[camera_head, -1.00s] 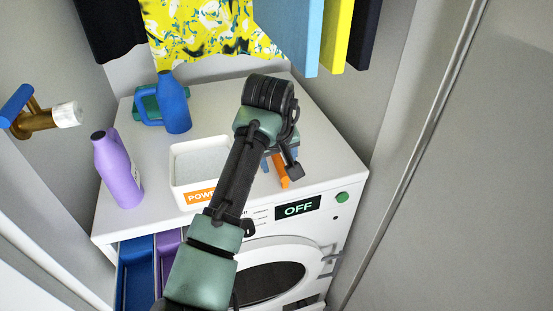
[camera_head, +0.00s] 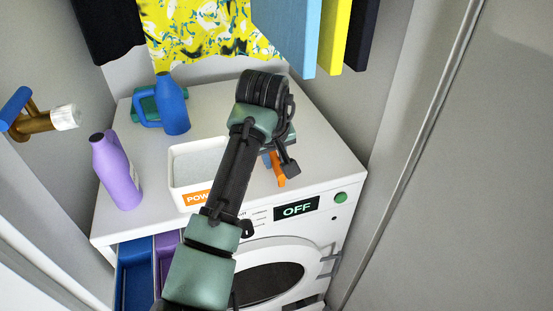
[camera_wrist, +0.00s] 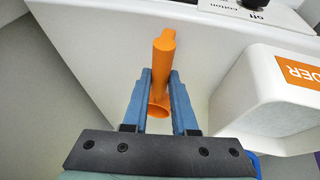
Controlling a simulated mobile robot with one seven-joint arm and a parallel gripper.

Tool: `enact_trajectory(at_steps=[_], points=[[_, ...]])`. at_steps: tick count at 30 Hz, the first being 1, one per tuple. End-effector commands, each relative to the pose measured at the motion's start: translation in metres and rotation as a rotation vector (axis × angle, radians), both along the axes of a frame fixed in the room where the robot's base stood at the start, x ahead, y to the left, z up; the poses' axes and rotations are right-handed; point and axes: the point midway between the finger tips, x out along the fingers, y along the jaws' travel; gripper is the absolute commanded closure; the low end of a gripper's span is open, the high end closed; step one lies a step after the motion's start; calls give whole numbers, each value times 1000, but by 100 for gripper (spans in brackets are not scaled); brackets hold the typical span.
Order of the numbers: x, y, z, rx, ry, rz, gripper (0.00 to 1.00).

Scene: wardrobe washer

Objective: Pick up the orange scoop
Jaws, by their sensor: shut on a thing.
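The orange scoop (camera_head: 278,170) shows in the head view on top of the washer, to the right of the white powder box, partly hidden by my arm. In the wrist view the orange scoop (camera_wrist: 165,75) stands out between the blue fingers, its narrow end pointing up in the picture and its round end near the finger bases. My gripper (camera_wrist: 161,75) is shut on the scoop, with a finger on each side of it. In the head view my gripper (camera_head: 268,155) is mostly hidden behind my wrist. I cannot tell whether the scoop touches the washer top.
The white powder box (camera_head: 172,170) stands close to the gripper. A blue jug (camera_head: 176,105) and a purple bottle (camera_head: 117,172) stand to the left. The open drawer (camera_head: 135,272) is at the front left. The washer top (camera_head: 320,150) is clear at the right. Clothes (camera_head: 293,35) hang above.

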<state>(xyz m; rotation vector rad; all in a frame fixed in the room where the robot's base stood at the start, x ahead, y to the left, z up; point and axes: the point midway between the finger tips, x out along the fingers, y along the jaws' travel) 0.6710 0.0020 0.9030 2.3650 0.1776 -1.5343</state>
Motion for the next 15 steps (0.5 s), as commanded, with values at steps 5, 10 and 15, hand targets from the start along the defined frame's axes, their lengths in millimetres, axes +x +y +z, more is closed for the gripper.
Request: enact_trajectory(at_steps=[5,10,15], points=[[1,-1,35,0,-6,-2,100],[1,-1,73,0,-5,-2,100],[1,-1,106,-1,-3,0,100]])
